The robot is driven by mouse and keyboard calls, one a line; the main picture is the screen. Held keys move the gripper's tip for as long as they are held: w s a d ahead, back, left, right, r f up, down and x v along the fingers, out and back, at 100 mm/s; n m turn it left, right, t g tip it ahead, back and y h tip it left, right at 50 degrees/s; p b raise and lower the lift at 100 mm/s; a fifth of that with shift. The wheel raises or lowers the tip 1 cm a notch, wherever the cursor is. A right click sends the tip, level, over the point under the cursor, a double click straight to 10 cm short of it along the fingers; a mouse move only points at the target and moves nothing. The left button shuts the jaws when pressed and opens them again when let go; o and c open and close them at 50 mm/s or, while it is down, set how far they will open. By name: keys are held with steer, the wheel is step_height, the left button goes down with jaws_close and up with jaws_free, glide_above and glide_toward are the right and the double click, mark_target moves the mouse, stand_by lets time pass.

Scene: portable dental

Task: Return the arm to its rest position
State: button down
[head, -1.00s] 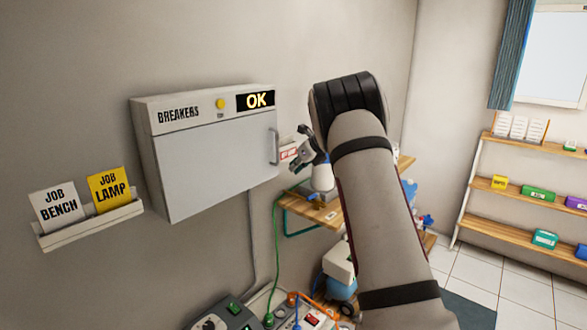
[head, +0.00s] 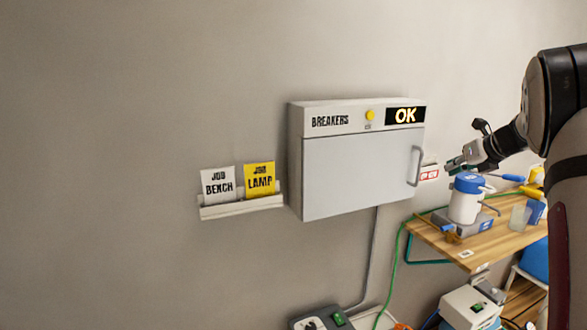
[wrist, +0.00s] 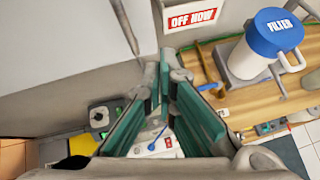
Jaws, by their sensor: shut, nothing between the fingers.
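My gripper (head: 457,163) is at the right of the breaker box in the head view, near the box's handle (head: 416,166). In the wrist view my gripper (wrist: 166,75) shows its green-padded fingers close together at the tips, with nothing held. My arm comes in from the right edge of the head view and is bent. The breaker box (head: 358,180) has its door closed, a yellow lamp (head: 370,115) and a display reading OK (head: 405,116). Whether the fingers touch anything cannot be told.
A wooden bench (head: 480,245) below the gripper carries a blue-lidded filter jug (head: 465,200). A red-and-white sign (wrist: 193,17) reads OFF NOW. A card holder (head: 240,207) with two job cards hangs left of the box. A green cable (head: 397,265) hangs below. The wall at left is bare.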

step_height(320, 180, up, 10)
steer(key=a+m+t+h, duration=0.2)
steer(key=a+m+t, duration=0.1)
steer(key=m, duration=0.3)
steer(key=s+a+r+m+h, duration=0.4)
steer(key=s+r+m, duration=0.5)
steer(key=m, duration=0.4)
steer(key=s+a+f+m+g+y, duration=0.1)
steer(key=s+a+f+m, duration=0.4)
steer(key=s, duration=0.7)
steer(key=s+a+f+m+g+y, duration=0.2)
steer(key=s+a+f+m+g, duration=0.2)
steer(key=s+a+f, duration=0.5)
steer(key=s+a+f+m+g+y, duration=0.1)
steer(key=s+a+f+m+g, duration=0.2)
steer(key=s+a+f+m, duration=0.4)
steer(key=s+a+m, duration=0.1)
steer(key=s, duration=0.6)
steer(key=shift+s+a+y, duration=0.3)
steer(key=shift+a, duration=0.1)
steer(key=shift+d, duration=0.1)
